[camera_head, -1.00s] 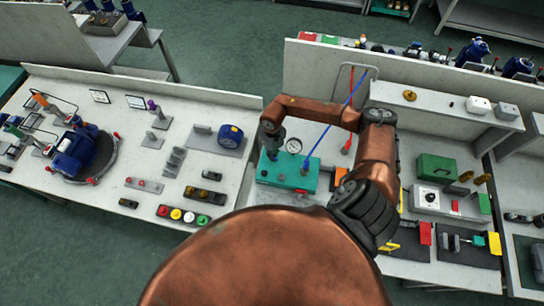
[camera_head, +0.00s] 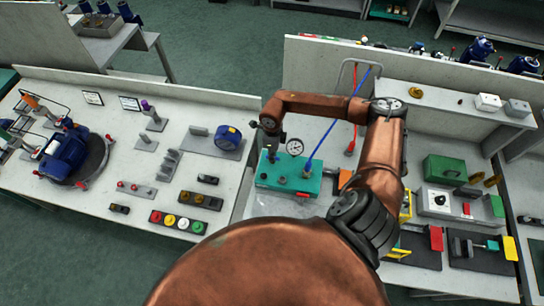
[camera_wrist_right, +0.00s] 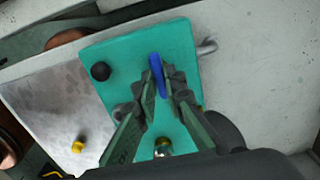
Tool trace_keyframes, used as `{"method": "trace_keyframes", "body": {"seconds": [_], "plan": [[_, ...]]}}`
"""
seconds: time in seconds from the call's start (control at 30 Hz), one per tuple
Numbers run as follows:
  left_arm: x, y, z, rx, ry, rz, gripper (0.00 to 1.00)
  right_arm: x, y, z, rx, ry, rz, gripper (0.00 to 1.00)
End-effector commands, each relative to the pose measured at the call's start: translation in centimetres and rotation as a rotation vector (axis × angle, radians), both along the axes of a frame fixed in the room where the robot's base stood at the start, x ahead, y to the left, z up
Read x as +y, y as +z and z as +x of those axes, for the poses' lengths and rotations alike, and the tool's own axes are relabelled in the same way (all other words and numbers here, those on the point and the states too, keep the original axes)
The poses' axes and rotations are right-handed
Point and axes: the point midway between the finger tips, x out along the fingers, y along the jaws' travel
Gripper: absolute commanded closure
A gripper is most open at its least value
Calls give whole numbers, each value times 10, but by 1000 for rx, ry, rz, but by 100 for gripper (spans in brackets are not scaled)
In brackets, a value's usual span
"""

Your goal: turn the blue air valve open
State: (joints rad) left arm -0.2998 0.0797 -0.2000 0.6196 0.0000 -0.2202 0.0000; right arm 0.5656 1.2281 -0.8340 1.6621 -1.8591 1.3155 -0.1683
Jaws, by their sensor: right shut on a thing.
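The blue air valve handle (camera_wrist_right: 157,74) stands on a teal block (camera_wrist_right: 120,65) in the right wrist view. My right gripper (camera_wrist_right: 162,80) is shut on the handle, with one finger on each side of it. In the head view the teal block (camera_head: 290,184) sits on the bench. My right gripper (camera_head: 270,152) reaches down to its back left part, and the handle there is hidden or too small to make out. My left gripper is not in view.
A round gauge (camera_head: 294,147) stands beside my gripper. A blue hose (camera_head: 338,121) rises from the block to the right. The wrist view shows a black knob (camera_wrist_right: 100,71) and a brass fitting (camera_wrist_right: 163,148). A green box (camera_head: 443,169) stands farther right.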

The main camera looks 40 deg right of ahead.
Motion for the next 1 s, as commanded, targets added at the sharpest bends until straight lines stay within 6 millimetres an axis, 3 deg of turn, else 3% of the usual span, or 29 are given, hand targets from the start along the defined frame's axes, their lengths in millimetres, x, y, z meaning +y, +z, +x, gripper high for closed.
{"method": "trace_keyframes", "body": {"seconds": [0.53, 0.57, 0.77, 1.0], "plan": [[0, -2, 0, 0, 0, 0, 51, 0, 0, -1, 4, 22, -2, 100], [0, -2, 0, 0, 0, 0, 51, -1, 0, -1, 4, 22, -2, 88], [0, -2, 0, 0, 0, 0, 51, 0, 0, -1, 2, 22, 0, 74], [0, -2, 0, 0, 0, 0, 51, 0, 0, 0, 1, 21, 0, 72]]}}
